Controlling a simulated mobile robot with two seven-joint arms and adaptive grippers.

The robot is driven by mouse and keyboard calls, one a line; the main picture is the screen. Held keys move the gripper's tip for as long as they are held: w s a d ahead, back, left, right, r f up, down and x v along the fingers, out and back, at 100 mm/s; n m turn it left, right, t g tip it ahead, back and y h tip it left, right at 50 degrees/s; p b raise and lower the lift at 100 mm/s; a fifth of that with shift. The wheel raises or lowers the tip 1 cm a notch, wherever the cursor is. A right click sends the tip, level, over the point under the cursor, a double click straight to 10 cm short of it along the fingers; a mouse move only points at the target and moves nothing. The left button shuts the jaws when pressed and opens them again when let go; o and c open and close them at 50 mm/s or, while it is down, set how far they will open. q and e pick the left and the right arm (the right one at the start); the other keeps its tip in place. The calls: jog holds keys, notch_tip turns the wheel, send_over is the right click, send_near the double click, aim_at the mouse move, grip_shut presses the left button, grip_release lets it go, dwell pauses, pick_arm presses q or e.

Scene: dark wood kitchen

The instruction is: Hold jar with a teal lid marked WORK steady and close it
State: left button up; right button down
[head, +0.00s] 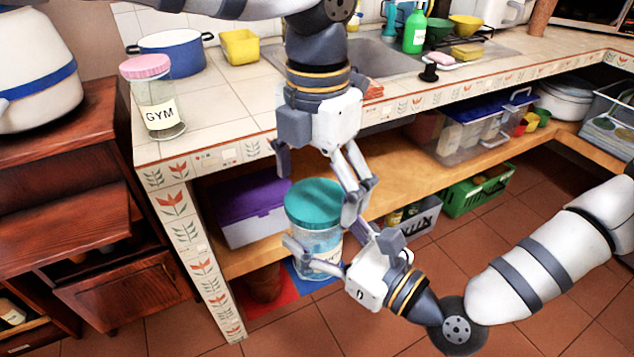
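The clear jar (314,247) has a teal lid (315,198) at its top and a partly hidden label on its right side. It looks upright, held in front of the low shelf. My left gripper (318,190) comes down from above, its fingers on opposite sides of the lid, seemingly closed on its rim. My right gripper (325,236) reaches in from the lower right, its fingers on either side of the jar body, seemingly closed on it. One finger crosses the label. Whether the lid is fully seated, I cannot tell.
Another jar with a pink lid marked GYM (156,98) stands on the tiled counter (210,125) at left. A purple-lidded box (250,210) is on the shelf behind the jar. A green crate (478,190) stands further right. The floor in front is clear.

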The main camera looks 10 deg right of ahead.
pick_arm(q)
notch_tip(320, 180, up, 12)
dwell(0.6)
dwell(0.4)
